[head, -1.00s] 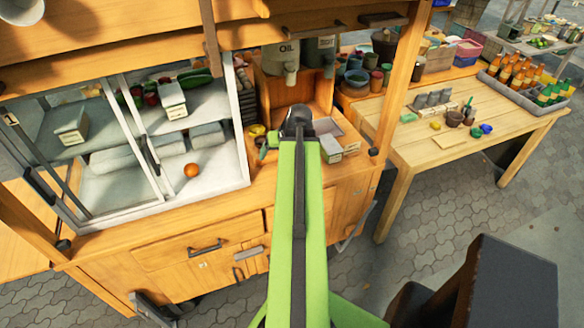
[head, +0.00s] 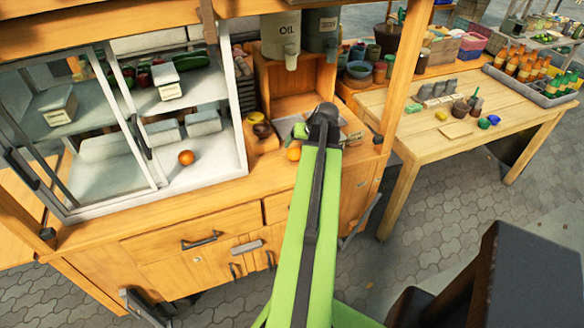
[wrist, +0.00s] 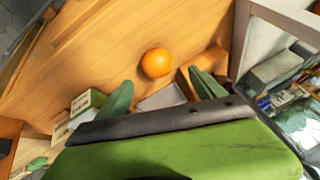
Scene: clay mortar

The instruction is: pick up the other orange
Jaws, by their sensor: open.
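One orange (head: 293,153) sits on the wooden counter, just left of my green arm in the head view. It also shows in the wrist view (wrist: 156,62), whole and uncovered, on bare wood. My gripper (wrist: 162,88) is open, with its two green fingers apart and nothing between them. The orange lies beyond the fingertips, roughly centred between them and apart from both. A second orange (head: 186,157) rests on the floor of the glass display case at the left.
A grey tray (wrist: 163,97) and a small labelled box (wrist: 80,108) are near the fingers. The case frame (wrist: 240,40) stands to the right in the wrist view. Oil containers (head: 287,37) stand on the shelf behind. Bare counter surrounds the orange.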

